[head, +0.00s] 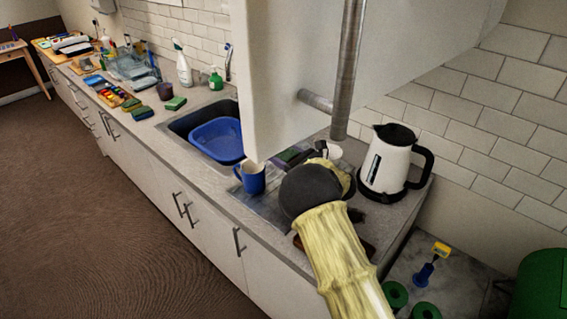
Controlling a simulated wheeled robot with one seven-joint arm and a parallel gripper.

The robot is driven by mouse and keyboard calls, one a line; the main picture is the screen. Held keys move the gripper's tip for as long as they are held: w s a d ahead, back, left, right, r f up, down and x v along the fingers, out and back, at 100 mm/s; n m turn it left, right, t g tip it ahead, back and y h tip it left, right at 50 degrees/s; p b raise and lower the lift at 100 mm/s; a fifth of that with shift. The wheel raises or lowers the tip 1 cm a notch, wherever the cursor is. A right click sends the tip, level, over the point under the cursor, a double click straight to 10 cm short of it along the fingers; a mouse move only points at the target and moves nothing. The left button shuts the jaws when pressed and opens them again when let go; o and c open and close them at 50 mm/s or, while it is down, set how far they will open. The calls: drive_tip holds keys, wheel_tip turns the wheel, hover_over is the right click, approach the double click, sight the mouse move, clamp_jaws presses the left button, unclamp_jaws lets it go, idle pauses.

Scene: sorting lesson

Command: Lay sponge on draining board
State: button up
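A green-topped sponge (176,103) lies on the counter left of the sink. More sponge-like blocks (142,113) lie further left. The draining board (262,203) is the grey metal surface right of the sink, partly covered by my arm (335,240). A blue mug (250,178) stands on its near left part. A dark block with a green patch (290,156) lies towards the back; I cannot tell what it is. My arm's yellow sleeve and dark round joint hide most of my gripper, and I cannot make out its fingers or whether it holds anything.
A blue basin (217,140) sits in the sink (183,126). A white kettle (391,162) stands right of my arm. A pale cabinet (285,75) and a metal pipe (349,65) block the upper middle. Spray bottle (182,64) and soap bottle (215,80) stand behind the sink.

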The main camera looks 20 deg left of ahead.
drive_tip(key=shift+f+p, duration=0.45)
drive_tip(key=shift+f, duration=1.35)
drive_tip(key=shift+f, duration=0.1)
drive_tip(key=o, duration=1)
drive_tip(key=shift+d, duration=0.1)
drive_tip(key=b+v, duration=0.4)
drive_tip(key=v, duration=0.8)
drive_tip(key=shift+s, duration=0.1)
